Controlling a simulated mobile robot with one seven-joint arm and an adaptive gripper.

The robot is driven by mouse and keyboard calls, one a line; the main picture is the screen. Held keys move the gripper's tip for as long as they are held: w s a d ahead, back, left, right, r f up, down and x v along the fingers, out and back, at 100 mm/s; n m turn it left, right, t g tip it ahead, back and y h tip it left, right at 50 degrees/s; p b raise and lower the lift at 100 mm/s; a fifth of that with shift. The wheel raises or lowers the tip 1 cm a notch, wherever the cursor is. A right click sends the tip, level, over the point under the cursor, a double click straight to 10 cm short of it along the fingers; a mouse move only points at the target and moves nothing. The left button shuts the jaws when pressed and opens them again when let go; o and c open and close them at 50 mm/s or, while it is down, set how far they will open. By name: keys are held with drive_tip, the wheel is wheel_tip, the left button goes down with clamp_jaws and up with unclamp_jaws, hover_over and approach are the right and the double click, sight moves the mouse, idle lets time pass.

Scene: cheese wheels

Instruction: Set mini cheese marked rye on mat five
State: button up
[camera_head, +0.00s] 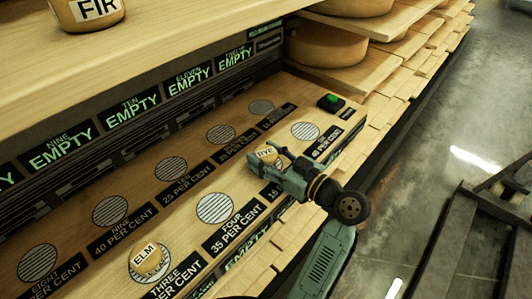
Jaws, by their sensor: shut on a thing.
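The mini cheese marked RYE (266,154) is a small pale round with a white label, right of centre. My gripper (277,160) is shut on it from the right. The cheese is over the place in the front row between mat four (214,208) and the striped mat (305,130) further right. Mat five itself is hidden there by the cheese and my gripper, and its label is mostly covered. I cannot tell whether the cheese touches the board or hangs just above it.
A cheese marked ELM (149,257) sits on mat three. Back-row mats, such as mat nine (110,211), are bare. A shelf (170,45) with a FIR cheese (88,12) overhangs at upper left. A black box with a green light (331,101) stands at the board's far end.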

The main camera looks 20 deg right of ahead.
drive_tip(key=shift+f+b, duration=0.25)
drive_tip(key=shift+b, duration=0.1)
drive_tip(key=o, duration=1.2)
drive_tip(key=shift+r, duration=0.1)
drive_tip(key=shift+r+p, duration=0.2)
drive_tip(key=shift+p, duration=0.15)
drive_tip(key=b+v, duration=0.2)
drive_tip(key=v, duration=1)
drive_tip(key=shift+b, duration=0.3)
